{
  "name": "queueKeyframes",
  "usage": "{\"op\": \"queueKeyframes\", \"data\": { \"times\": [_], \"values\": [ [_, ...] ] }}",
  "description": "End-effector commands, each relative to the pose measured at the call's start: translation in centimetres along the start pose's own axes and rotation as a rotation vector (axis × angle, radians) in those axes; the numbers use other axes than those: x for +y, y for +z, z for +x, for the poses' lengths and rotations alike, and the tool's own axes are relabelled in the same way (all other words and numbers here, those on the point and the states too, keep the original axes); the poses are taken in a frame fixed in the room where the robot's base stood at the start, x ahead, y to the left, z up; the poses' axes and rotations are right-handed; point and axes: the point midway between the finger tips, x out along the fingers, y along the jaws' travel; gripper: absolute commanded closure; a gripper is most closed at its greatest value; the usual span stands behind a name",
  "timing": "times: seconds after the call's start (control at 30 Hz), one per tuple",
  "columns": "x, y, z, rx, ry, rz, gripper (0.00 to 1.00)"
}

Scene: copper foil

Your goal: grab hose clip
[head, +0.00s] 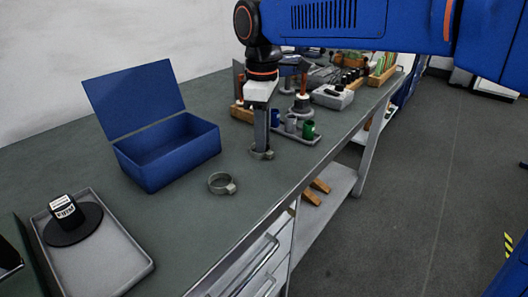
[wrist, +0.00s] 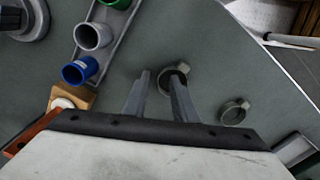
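My gripper (head: 262,152) points down at the bench, its two fingers apart in the wrist view (wrist: 160,75). A grey metal hose clip (head: 268,155), a ring with a small screw housing, lies at the fingertips. In the wrist view this clip (wrist: 187,69) is at the right fingertip, which covers part of it; I cannot tell whether the finger is inside the ring. No clip shows clamped between the fingers. A second hose clip (head: 222,184) lies on the bench nearer the front, apart from the gripper; it also shows in the wrist view (wrist: 234,112).
An open blue box (head: 168,155) with raised lid stands left of the gripper. A grey tray (head: 110,262) holds a black disc at lower left. A tray with coloured cups (head: 308,130) is close behind the gripper. The bench (head: 200,218) is clear around the second clip.

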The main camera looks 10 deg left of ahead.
Motion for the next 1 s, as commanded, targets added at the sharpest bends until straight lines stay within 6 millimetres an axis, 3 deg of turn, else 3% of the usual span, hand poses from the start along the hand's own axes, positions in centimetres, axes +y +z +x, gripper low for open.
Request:
{"op": "queueKeyframes", "data": {
  "times": [0.03, 0.1, 0.57, 0.77, 1.0],
  "values": [
    [0.0, 0.0, 0.0, 0.0, 0.0, 0.0, 0.84],
    [0.0, 0.0, 0.0, 0.0, 0.0, 0.0, 1.0],
    [0.0, 0.0, -0.2, 0.0, 0.0, 0.0, 1.0],
    [0.0, -0.1, -2.5, 0.002, 0.002, 0.0, 1.0],
    [0.1, -0.1, -7.0, 0.002, 0.002, 0.0, 1.0]
  ]
}}
